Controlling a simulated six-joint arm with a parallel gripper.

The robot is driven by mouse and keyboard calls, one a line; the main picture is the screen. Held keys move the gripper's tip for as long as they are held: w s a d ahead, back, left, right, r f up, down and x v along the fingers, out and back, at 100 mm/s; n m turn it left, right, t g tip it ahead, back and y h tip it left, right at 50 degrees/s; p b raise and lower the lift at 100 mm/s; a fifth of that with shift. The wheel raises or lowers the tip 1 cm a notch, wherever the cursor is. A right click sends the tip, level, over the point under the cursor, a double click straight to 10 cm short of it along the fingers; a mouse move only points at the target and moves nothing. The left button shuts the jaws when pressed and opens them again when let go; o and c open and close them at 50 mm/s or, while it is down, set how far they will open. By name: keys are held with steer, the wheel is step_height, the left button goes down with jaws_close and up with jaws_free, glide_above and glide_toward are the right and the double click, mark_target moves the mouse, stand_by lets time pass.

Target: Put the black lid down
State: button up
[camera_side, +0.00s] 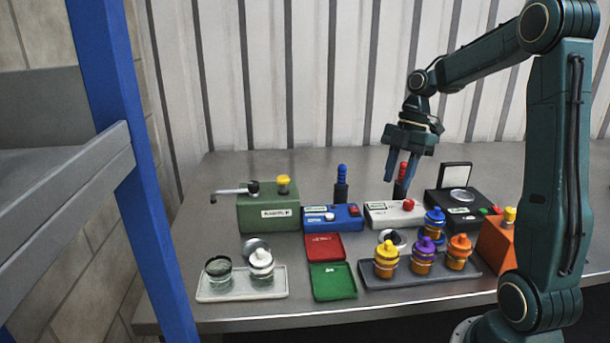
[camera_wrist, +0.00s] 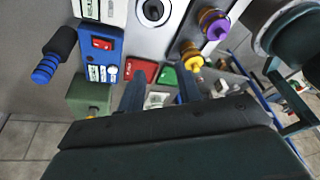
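A small black round piece (camera_side: 393,236), which looks like the black lid, sits on a pale round plate behind the dark tray. A dark round centre in a silver ring (camera_wrist: 154,11) at the top of the wrist view may be the same piece. My gripper (camera_side: 400,178) hangs above the back row of devices, pointing down. Its two fingers are apart with nothing visible between them; they also show in the wrist view (camera_wrist: 160,97). An open glass jar (camera_side: 218,272) and a white-topped jar (camera_side: 262,265) stand on the pale left tray (camera_side: 240,296).
The dark tray (camera_side: 425,283) holds yellow-, purple- and orange-topped jars. Red (camera_side: 324,246) and green (camera_side: 333,281) trays lie mid-table. Blue (camera_side: 330,217) and white (camera_side: 393,214) boxes, a green box (camera_side: 268,213) and upright blue- and red-topped handles stand behind. A blue post (camera_side: 130,150) is left.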

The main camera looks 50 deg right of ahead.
steer(key=s+a+r+m+t+h, duration=0.1)
steer(key=s+a+r+m, duration=0.15)
steer(key=a, duration=0.35)
steer(key=s+a+r+m+t+h, duration=0.1)
steer(key=a+r+m, duration=0.25)
steer(key=a, duration=0.25)
steer(key=s+a+m+t+h, duration=0.1)
steer(key=s+a+m+t, duration=0.2)
steer(key=s+a+m, duration=0.4)
steer(key=shift+s+f+m, duration=0.3)
steer(key=shift+s+m, duration=0.85)
steer(key=shift+m, duration=0.05)
